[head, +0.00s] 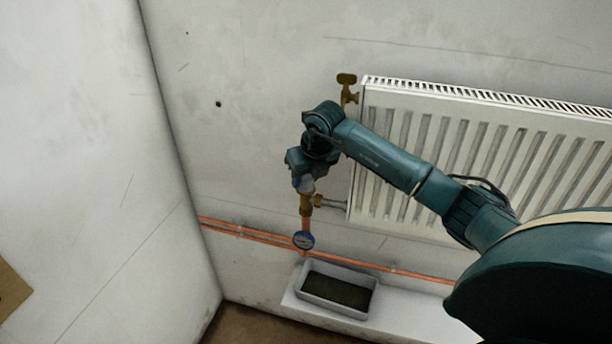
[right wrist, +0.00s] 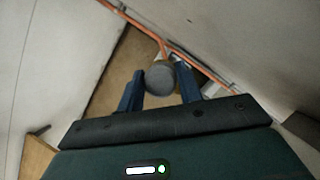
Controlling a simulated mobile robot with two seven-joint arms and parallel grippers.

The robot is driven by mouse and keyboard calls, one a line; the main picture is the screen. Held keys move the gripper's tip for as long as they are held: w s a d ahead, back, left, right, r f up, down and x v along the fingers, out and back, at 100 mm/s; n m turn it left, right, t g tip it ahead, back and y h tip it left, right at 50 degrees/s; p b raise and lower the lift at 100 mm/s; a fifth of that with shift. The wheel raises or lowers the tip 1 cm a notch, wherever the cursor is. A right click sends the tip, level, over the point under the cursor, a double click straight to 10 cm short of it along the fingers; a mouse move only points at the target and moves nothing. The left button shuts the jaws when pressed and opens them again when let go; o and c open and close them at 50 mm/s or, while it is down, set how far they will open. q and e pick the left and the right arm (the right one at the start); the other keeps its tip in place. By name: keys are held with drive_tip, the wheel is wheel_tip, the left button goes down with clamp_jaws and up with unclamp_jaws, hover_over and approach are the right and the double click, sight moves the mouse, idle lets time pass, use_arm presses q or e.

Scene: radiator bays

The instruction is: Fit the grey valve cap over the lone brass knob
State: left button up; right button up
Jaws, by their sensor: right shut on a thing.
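My right gripper (head: 302,182) is shut on the grey valve cap (head: 307,186) at the lower left corner of the radiator. In the right wrist view the cap's round grey top (right wrist: 160,76) sits between the two blue fingers (right wrist: 160,90). Directly under the cap in the head view is the brass valve body with its knob end (head: 306,204), on the copper riser. The cap and brass line up closely, with the knob's top hidden. I cannot tell whether the cap rests on it or is just above. My left gripper is not in view.
The white radiator (head: 440,150) hangs to the right, with a brass fitting (head: 347,84) at its top left. A grey tray (head: 338,290) stands on a white ledge. The wall at left is clear.

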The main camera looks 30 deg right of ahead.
drive_tip(key=o, duration=1.6)
drive_tip(key=shift+c, duration=0.2)
drive_tip(key=shift+r, duration=0.1)
drive_tip(key=shift+r+p, duration=1.7)
drive_tip(key=shift+r, duration=0.65)
